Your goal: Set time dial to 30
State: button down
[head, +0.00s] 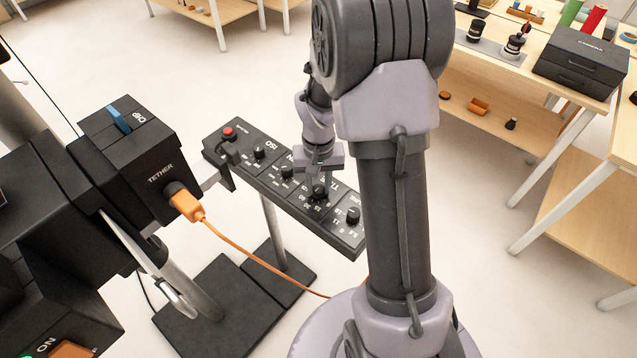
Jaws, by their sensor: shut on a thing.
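A long dark control panel (240,172) stands on a post left of my arm, with a row of black dial knobs. Its lettering appears upside down; one label near the left reads ISO. My gripper (317,180) points down over the panel's middle-right part and is shut on the black knob (319,191) there, which I take as the time dial. That dial's label is partly covered, and its numbers and pointer are too small to read for certain. Other knobs stand to its left (287,171) and right (353,215).
A red button (228,132) sits at the panel's left end. A black box marked TETHER (150,165) with an orange plug (186,204) stands left; its orange cable runs below the panel. Wooden tables with props and a dark camera box (583,62) stand at right.

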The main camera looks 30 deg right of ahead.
aim_at(318, 188)
jog(key=c, duration=1.1)
grip_release()
notch_tip(318, 188, up, 18)
jog(key=p, duration=0.6)
jog(key=shift+f, duration=0.25)
jog(key=s+a+r+t+b, duration=0.1)
jog(key=s+a+r+t, duration=0.1)
jog(key=s+a, duration=0.3)
jog(key=s+a+r+t+y+b, duration=0.1)
jog(key=s+a+r+t+b, duration=0.1)
jog(key=s+a, duration=0.4)
jog(key=s+a+r+t+y+b, duration=0.1)
jog(key=s+a+r+b, duration=0.1)
jog(key=s+a, duration=0.3)
jog(key=shift+s+a+r+n+t, duration=0.15)
jog(key=shift+s+r+n+t, duration=0.2)
jog(key=shift+s+r, duration=0.25)
